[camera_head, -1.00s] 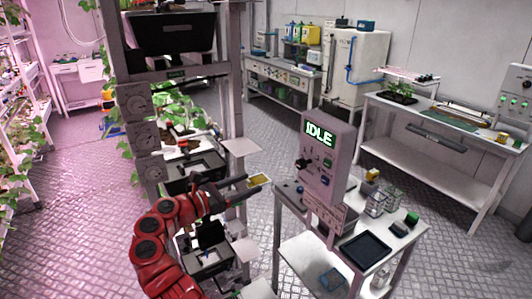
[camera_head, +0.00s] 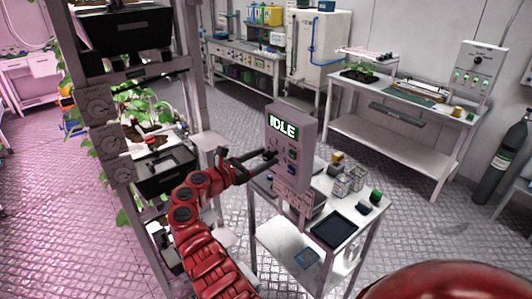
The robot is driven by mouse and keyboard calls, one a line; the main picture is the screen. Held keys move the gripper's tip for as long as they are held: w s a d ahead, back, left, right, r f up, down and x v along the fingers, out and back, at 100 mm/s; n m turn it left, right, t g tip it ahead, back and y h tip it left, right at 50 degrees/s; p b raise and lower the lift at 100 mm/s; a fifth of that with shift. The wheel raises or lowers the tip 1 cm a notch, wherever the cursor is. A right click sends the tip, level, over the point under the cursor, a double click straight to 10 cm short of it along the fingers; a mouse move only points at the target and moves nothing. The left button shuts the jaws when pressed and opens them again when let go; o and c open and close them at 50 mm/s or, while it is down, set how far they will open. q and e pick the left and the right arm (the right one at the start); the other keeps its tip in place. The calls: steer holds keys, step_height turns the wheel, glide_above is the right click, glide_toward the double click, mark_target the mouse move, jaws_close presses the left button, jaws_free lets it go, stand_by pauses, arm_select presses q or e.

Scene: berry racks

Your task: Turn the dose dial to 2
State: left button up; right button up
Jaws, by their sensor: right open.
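A grey dosing panel (camera_head: 303,130) stands upright on the cart, its screen (camera_head: 283,127) reading IDLE in green. A dark knob, which seems to be the dose dial, is on the left of its face, with a green button (camera_head: 292,155) and other small controls beside it. I cannot read its setting. The fingertips partly hide the knob. I cannot tell whether they touch it.
The white cart (camera_head: 330,255) holds a black tray (camera_head: 334,230), glass jars (camera_head: 348,180) and small coloured items right of the panel. A grey rack (camera_head: 200,75) with dials stands close on the left. Open floor lies behind the cart.

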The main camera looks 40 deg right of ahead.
steer(key=shift+d, duration=0.6)
jaws_close()
